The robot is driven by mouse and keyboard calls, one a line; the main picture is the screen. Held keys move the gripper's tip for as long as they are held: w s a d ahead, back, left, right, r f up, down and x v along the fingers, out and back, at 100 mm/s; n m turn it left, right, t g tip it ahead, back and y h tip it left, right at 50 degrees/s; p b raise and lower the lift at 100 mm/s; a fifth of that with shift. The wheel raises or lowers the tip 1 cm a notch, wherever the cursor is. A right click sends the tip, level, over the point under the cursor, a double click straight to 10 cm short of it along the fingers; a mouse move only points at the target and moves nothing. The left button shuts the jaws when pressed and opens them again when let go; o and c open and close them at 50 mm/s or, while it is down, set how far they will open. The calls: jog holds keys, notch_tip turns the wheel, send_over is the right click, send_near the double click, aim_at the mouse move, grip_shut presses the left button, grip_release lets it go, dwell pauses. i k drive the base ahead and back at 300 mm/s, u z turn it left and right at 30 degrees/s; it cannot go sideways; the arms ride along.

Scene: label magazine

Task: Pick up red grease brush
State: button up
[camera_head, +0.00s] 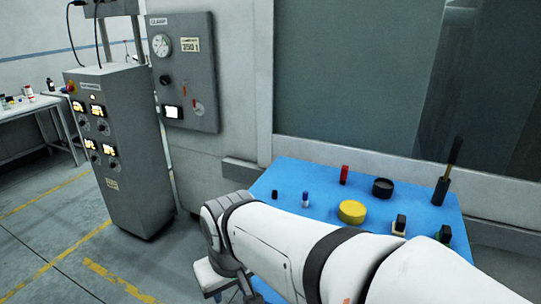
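A small upright red cylinder (344,174) stands near the back edge of the blue tabletop (325,181), left of a dark round tin. It is the only plainly red thing on the table, and it is too small to tell whether it is the red grease brush. A dark, long-handled brush-like tool (447,172) stands upright at the table's right back, and no red shows on it. My white arm crosses the front of the table. I cannot make out my gripper's fingers.
The dark tin (382,187), a yellow disc (352,211), a blue-and-white bottle (305,199), a small black item (275,195) and small dark-and-pale blocks (399,225) share the tabletop. A grey control cabinet (125,160) stands left. A window is behind the table.

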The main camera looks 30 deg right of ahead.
aim_at(344, 171)
jog(key=z, duration=0.75)
jog(key=i, duration=1.1)
jog(key=z, duration=0.9)
jog(key=i, duration=0.3)
jog(key=z, duration=0.1)
jog(key=k, duration=0.75)
jog(key=z, duration=0.2)
jog(key=i, duration=0.8)
jog(key=u, duration=0.05)
